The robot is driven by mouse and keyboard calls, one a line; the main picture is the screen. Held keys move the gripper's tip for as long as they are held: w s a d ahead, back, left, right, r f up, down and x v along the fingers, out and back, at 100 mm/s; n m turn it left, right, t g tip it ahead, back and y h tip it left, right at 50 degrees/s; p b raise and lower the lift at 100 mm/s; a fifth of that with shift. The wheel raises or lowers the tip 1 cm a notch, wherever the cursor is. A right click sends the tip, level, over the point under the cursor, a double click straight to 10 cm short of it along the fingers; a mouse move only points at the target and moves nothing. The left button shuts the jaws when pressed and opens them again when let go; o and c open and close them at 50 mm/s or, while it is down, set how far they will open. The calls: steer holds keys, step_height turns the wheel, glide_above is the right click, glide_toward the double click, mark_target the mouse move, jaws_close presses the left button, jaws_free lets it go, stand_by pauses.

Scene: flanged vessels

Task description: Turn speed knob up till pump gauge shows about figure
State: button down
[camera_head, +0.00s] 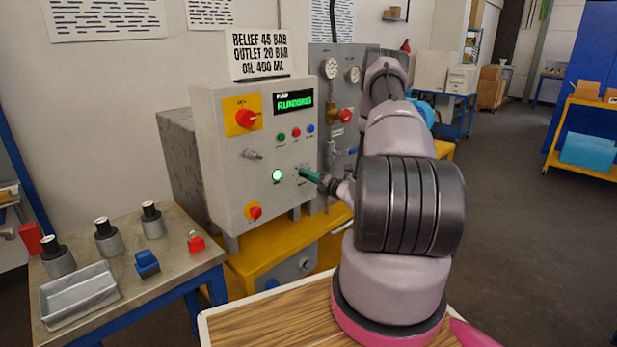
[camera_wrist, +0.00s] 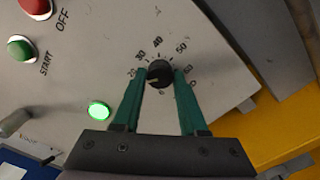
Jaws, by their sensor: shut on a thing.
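The speed knob (camera_wrist: 159,74) is a small black dial on the grey control panel (camera_head: 225,188), ringed by printed numbers such as 20, 30, 40, 50 and 60. In the wrist view my gripper (camera_wrist: 160,80) has its two green fingers on either side of the knob, shut on it. In the head view my gripper (camera_head: 306,174) reaches the panel's lower right, and the knob is hidden there. Two round white gauges, a left one (camera_head: 331,68) and a right one (camera_head: 353,74), sit on the grey board behind; their readings are too small to tell.
The panel display (camera_head: 294,101) reads RUNNING. A green lamp (camera_head: 277,176) glows beside the knob. Red-on-yellow switches (camera_head: 246,118) and small coloured buttons sit nearby. A sign (camera_head: 259,53) reads relief 45 bar, outlet 20 bar. A side table (camera_head: 190,262) holds bottles and a tray.

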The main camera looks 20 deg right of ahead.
steer(key=shift+f, duration=0.1)
steer(key=shift+c, duration=2.2)
jaws_free()
steer(key=shift+s, duration=0.1)
steer(key=v, duration=1)
steer(key=shift+s, duration=0.35)
steer(key=shift+d, duration=0.15)
